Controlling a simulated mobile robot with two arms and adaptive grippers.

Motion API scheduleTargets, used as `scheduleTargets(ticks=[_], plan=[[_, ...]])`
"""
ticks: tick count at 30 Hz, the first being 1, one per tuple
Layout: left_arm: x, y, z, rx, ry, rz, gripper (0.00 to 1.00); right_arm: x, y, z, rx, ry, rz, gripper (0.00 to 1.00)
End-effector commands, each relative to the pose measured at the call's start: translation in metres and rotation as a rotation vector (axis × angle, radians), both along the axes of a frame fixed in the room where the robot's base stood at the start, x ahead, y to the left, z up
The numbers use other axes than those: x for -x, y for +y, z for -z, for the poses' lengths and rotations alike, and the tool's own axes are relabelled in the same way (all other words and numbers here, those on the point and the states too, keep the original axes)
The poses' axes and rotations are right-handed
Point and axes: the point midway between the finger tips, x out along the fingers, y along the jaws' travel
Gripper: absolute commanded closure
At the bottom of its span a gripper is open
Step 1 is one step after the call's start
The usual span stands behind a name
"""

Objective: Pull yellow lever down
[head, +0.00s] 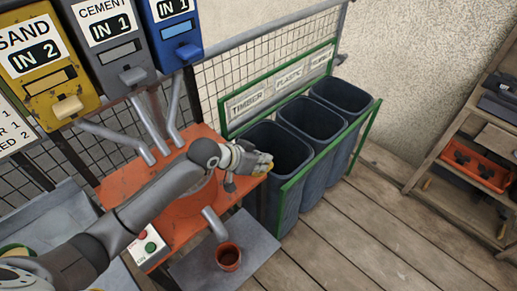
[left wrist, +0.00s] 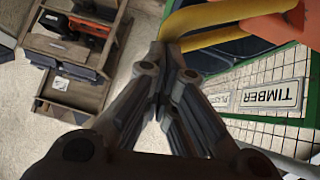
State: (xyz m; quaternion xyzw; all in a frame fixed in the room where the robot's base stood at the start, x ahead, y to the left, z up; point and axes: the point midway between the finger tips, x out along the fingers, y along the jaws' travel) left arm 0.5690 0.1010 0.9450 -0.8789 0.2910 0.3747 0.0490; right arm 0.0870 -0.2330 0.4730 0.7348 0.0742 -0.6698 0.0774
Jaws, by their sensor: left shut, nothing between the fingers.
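A yellow lever (left wrist: 208,17) shows as a bent bar at the top of the left wrist view, against an orange surface. In the head view only small yellow bits show around my gripper, and most of the lever is hidden there. My left gripper (head: 262,166) is at the right edge of the orange machine (head: 115,188), close to the bins. In the left wrist view my left gripper (left wrist: 160,58) is shut and empty, its fingertips beside the lever's near end. I cannot tell whether they touch it. My right gripper is not in view.
Yellow sand (head: 40,60), grey cement (head: 108,35) and blue (head: 172,30) dispensers hang at upper left. Dark bins (head: 318,122) in a green frame stand just right of my gripper. A red-brown cup (head: 228,257) sits under the spout. A wooden shelf (head: 440,150) is at right; floor between is clear.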

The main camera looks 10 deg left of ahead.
Motion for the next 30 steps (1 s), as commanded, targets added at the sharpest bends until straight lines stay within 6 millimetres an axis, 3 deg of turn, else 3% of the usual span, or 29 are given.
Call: scheduleTargets(ticks=[3, 15, 30], plan=[[0.006, -0.008, 0.010, -0.085, -0.054, 0.004, 1.00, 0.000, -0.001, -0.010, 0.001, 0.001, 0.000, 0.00], [0.017, -0.025, 0.047, -0.080, -0.050, -0.001, 1.00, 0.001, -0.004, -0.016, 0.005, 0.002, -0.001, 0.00], [0.020, -0.031, 0.061, -0.078, -0.052, -0.001, 1.00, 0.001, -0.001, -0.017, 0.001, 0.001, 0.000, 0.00]])
